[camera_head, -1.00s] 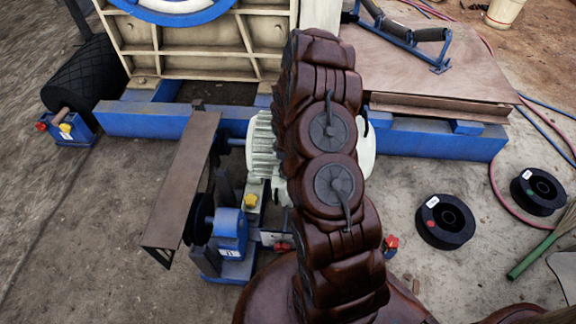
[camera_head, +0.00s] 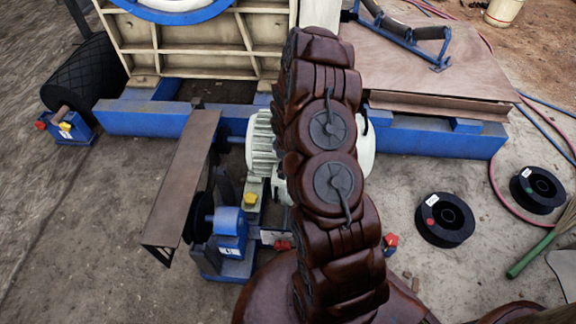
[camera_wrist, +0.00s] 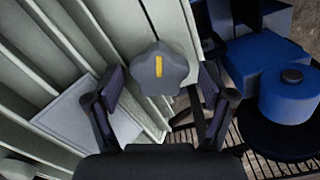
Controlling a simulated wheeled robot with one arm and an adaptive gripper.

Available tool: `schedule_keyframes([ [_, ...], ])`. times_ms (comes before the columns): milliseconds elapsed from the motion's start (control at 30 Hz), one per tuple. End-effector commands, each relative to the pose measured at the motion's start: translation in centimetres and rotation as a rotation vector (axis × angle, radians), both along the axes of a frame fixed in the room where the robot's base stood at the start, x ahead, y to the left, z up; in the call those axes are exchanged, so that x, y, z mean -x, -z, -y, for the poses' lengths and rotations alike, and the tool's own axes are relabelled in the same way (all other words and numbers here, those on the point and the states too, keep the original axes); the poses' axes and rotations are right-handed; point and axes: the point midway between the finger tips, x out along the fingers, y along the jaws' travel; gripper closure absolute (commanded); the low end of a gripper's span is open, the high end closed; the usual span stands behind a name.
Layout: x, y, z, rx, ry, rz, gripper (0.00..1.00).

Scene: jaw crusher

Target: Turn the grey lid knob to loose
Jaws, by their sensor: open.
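The grey lobed knob (camera_wrist: 160,70) shows in the upper middle of the wrist view, with a yellow stripe on its face. The stripe runs nearly upright in the picture. My gripper (camera_wrist: 160,80) is open, with one dark finger on each side of the knob and a visible gap on both sides. Whether the fingertips reach down to the knob's depth, I cannot tell. In the head view my arm hides the gripper and I cannot make out the grey knob.
Pale motor fins (camera_wrist: 65,60) lie left of the knob, and a blue housing (camera_wrist: 290,95) stands close on the right. In the head view, a brown guard plate (camera_head: 185,180) is left of my arm. Black spools (camera_head: 445,220) lie on open ground at right.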

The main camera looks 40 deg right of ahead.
Motion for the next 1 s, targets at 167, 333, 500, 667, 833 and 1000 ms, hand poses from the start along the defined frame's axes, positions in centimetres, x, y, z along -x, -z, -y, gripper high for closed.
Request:
schedule_keyframes([
  [167, -0.1, -0.2, 0.0, 0.0, 0.0, 0.001, 0.18],
  [333, 0.0, -1.0, 0.0, 0.0, 0.0, 0.001, 0.18],
  [500, -0.1, -2.5, 0.0, 0.0, 0.0, 0.002, 0.18],
  [667, -0.1, -4.4, 0.0, 0.001, 0.0, 0.005, 0.18],
  [833, 0.0, -6.3, 0.0, 0.001, -0.001, 0.0, 0.18],
  [1000, 0.0, -7.7, 0.0, 0.001, -0.001, 0.003, 0.18],
])
